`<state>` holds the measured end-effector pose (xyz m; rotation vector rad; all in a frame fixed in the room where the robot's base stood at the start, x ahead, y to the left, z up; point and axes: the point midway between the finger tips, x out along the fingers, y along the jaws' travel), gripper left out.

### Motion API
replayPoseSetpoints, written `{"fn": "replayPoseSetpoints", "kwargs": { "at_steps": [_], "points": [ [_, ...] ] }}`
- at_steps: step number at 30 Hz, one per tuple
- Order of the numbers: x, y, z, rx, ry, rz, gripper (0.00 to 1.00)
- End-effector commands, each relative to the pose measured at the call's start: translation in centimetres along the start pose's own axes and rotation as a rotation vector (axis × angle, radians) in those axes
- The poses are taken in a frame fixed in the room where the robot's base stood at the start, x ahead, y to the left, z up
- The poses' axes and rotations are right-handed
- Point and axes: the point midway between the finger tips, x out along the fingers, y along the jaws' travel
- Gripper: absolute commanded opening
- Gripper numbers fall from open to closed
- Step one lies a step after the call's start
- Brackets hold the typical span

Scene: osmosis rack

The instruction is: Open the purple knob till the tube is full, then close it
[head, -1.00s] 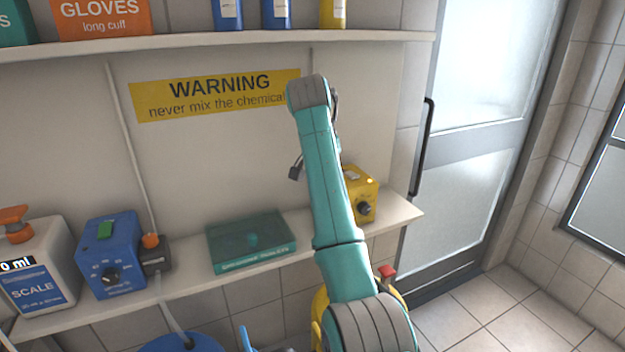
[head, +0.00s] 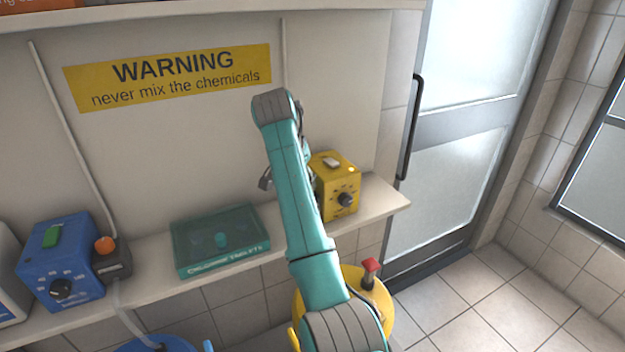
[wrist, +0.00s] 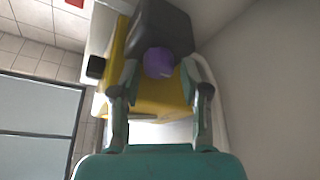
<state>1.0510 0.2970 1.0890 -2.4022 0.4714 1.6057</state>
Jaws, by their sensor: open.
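The purple knob (wrist: 158,62) sits on a black block (wrist: 165,28) beside the yellow box (wrist: 147,98) in the wrist view. My gripper (wrist: 160,92) is open, with one finger on each side of the knob in that view. I cannot tell whether the fingers touch it. In the head view the yellow box (head: 334,188) stands at the right end of the shelf, partly behind my arm. I cannot make out the tube to be filled.
A blue box (head: 62,262) with a black block and orange knob (head: 105,245) stands on the shelf at left. A teal case (head: 220,240) lies mid-shelf. A yellow drum with a red-topped part (head: 370,267) is below. A door (head: 455,130) is at right.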

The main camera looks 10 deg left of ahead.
Motion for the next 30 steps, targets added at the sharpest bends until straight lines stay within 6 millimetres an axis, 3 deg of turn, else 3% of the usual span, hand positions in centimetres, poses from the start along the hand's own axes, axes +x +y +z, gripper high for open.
{"fn": "replayPoseSetpoints", "kwargs": {
  "at_steps": [14,20,30],
  "points": [
    [1.01,-0.4,0.9,0.0,0.0,-0.001,0.45],
    [1.0,-0.39,0.89,0.0,0.0,0.0,0.0],
    [0.98,-0.45,0.88,0.035,0.0,0.015,0.0]
  ]
}}
